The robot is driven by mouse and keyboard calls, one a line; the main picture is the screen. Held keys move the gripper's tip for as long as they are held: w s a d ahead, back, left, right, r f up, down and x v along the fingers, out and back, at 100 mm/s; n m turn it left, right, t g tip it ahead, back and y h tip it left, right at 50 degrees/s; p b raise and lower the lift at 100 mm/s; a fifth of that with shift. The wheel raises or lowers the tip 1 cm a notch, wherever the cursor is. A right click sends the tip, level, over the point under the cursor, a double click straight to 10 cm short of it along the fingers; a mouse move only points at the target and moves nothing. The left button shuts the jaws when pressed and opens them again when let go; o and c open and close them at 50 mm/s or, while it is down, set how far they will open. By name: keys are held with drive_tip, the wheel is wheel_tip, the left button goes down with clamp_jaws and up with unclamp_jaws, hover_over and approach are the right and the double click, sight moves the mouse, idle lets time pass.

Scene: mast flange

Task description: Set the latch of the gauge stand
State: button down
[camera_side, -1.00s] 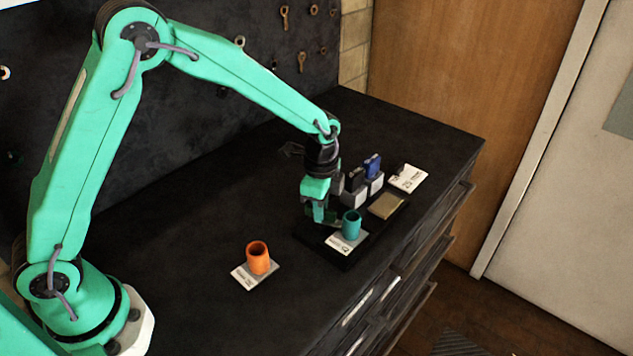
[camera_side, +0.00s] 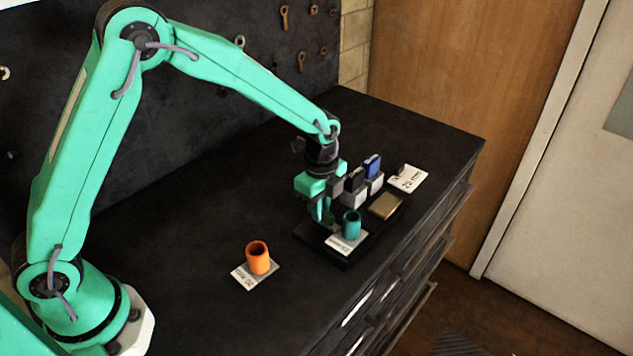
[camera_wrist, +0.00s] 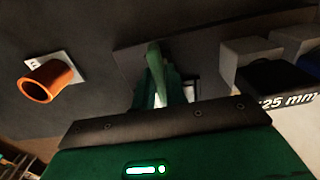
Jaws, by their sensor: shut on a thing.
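The gauge stand is a low black base (camera_side: 318,243) on the bench. My gripper (camera_side: 325,218) points down over the left part of the base, just left of the teal cup. Its fingers (camera_wrist: 162,88) are shut on a small part that they mostly hide; by its place it is the latch. The latch's exact angle cannot be seen.
An orange cup (camera_side: 258,258) stands on a white card in front and to the left. A black block (camera_side: 355,180) and a blue block (camera_side: 373,166) sit on the grey blocks, close right of my gripper. The bench's left side is clear.

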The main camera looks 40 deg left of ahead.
drive_tip(key=c, duration=1.4)
unclamp_jaws()
drive_tip(key=shift+c, duration=0.2)
drive_tip(key=shift+r, duration=3.95)
